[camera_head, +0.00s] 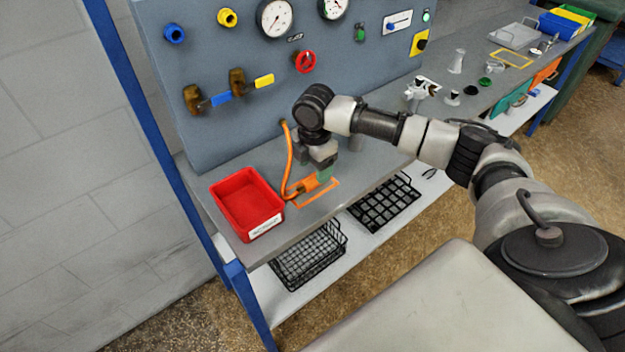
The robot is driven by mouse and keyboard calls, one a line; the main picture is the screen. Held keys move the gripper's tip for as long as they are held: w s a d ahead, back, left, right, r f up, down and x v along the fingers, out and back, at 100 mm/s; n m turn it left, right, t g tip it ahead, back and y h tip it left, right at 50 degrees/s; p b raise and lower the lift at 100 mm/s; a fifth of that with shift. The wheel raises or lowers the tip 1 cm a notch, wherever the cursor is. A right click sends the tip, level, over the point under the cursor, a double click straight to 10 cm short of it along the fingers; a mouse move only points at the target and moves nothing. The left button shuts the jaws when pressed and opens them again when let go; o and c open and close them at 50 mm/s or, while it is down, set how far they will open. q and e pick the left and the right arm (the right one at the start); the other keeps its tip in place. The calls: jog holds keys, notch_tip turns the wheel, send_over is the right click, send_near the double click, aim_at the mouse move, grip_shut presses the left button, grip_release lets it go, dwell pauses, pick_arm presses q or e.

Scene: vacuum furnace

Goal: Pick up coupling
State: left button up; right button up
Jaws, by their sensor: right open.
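An orange coupling (309,184) lies on the grey bench at the end of a curved orange hose (287,160). It sits at an orange outlined rectangle (332,194) on the bench top. My right gripper (322,170) is open and points down right over the coupling's right end. One finger reaches down beside the coupling, and the exact gap between finger and coupling cannot be made out. My left gripper is not in view.
A red bin (247,203) stands just left of the coupling. A blue-grey panel (240,110) with gauges, valves and a red handwheel (305,62) rises behind. Wire baskets (308,255) are on the shelf below. Small parts stand farther right on the bench.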

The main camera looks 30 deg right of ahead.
aim_at(313, 178)
jog(key=f, duration=0.3)
jog(key=f+p, duration=0.1)
jog(key=f, duration=0.1)
jog(key=shift+w+f, duration=0.1)
jog(key=shift+w, duration=0.3)
jog(key=shift+d+f, duration=0.1)
jog(key=shift+f, duration=0.15)
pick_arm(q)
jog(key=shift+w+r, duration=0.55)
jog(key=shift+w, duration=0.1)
pick_arm(e)
jog(key=c, duration=1)
